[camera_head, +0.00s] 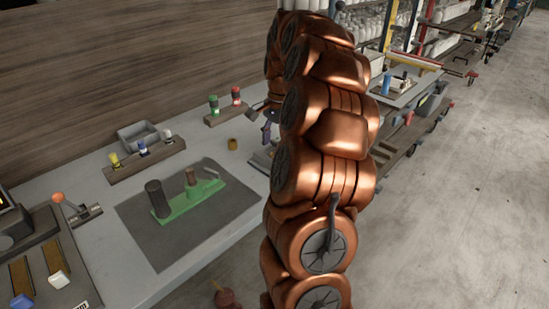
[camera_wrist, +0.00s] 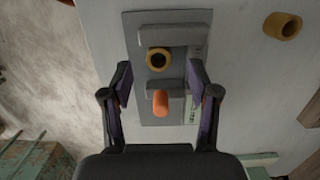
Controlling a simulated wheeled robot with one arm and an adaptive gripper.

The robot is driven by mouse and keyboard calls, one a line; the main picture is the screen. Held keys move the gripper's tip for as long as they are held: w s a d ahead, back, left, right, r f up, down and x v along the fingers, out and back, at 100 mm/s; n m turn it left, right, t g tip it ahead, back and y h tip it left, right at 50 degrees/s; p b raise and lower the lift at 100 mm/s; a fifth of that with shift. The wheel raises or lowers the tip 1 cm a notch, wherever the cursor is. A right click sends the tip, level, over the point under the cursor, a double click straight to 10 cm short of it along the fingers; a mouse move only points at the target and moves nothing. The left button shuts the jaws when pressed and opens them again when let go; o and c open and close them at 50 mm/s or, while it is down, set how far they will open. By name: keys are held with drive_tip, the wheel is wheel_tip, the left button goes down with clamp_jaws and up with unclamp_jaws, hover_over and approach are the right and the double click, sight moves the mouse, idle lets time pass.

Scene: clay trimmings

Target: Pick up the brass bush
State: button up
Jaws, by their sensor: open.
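One brass bush (camera_wrist: 158,60) sits on a grey fixture (camera_wrist: 145,30) in the wrist view, its dark bore facing up. It lies between and slightly beyond the fingertips. My gripper (camera_wrist: 160,76) is open above the fixture, with one finger on each side and nothing held. A second brass ring-like piece (camera_wrist: 282,26) rests apart on the bench at the upper right; a brass piece (camera_head: 232,143) also stands on the bench in the head view. In the head view my gripper (camera_head: 268,130) is partly hidden by my arm, and the fixture is mostly hidden.
An orange rounded peg (camera_wrist: 160,102) stands between the fingers, close to the bush. The bench (camera_head: 105,245) carries a dark mat (camera_head: 165,250) with a green fixture (camera_head: 195,202), a grey bin (camera_head: 140,135) and small racks. Open floor (camera_head: 450,220) lies at the right.

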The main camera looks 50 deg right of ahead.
drive_tip(key=shift+s+a+f, duration=0.1)
drive_tip(key=shift+a+f, duration=0.1)
drive_tip(key=shift+f, duration=1.4)
clamp_jaws()
